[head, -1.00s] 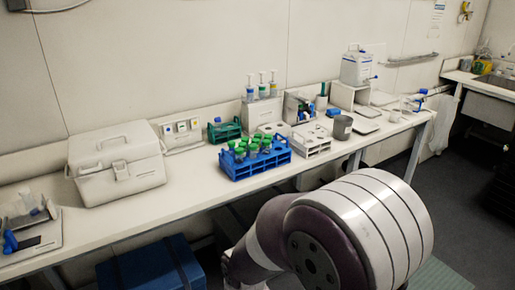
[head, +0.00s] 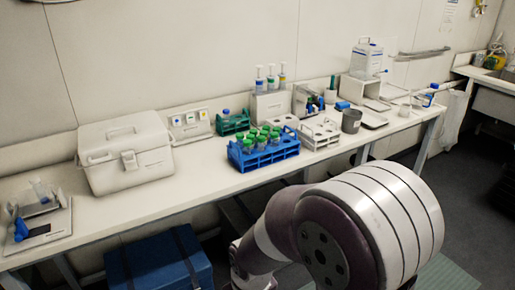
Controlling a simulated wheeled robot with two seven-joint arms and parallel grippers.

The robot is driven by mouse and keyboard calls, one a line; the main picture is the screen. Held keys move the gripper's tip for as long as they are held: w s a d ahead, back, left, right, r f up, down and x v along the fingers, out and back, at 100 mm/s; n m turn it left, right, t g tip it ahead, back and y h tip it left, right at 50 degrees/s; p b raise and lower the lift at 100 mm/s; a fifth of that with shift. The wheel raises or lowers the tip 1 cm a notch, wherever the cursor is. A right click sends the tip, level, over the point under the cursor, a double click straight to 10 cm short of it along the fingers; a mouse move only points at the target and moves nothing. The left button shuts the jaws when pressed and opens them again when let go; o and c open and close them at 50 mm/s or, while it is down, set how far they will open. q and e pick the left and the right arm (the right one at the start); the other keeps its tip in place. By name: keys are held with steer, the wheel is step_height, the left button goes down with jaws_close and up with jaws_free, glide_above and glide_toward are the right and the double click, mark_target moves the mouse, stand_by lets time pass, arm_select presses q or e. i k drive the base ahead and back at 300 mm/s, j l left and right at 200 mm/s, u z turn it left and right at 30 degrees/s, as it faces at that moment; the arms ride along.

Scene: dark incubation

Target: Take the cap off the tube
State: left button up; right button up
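Several tubes with green caps (head: 264,135) stand upright in a blue rack (head: 263,156) on the bench, near the middle of the head view. Their caps look seated. I cannot tell which of them is the task's tube. A green rack (head: 232,123) behind it holds what looks like a blue-capped item. One of my arms crosses the lower right of the view, below the bench front. Its gripper is out of view. My other gripper is not in view either.
A white cooler box (head: 125,157) stands left of the racks. A white rack (head: 319,134) and a grey cup (head: 351,121) stand to the right. The bench front (head: 190,203) before the blue rack is clear. A blue box (head: 158,262) is under the bench.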

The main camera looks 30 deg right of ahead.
mark_target(247, 150)
steer(key=i+l+z, duration=0.1)
steer(key=i+z, duration=0.35)
steer(key=i, duration=0.4)
steer(key=i+j+z, duration=0.25)
steer(key=i+z, duration=0.25)
steer(key=i, duration=0.35)
steer(key=i+l+z, duration=0.15)
steer(key=z, duration=0.3)
steer(key=i+l+z, duration=0.1)
steer(key=z, duration=0.3)
steer(key=i+z, duration=0.2)
steer(key=z, duration=0.25)
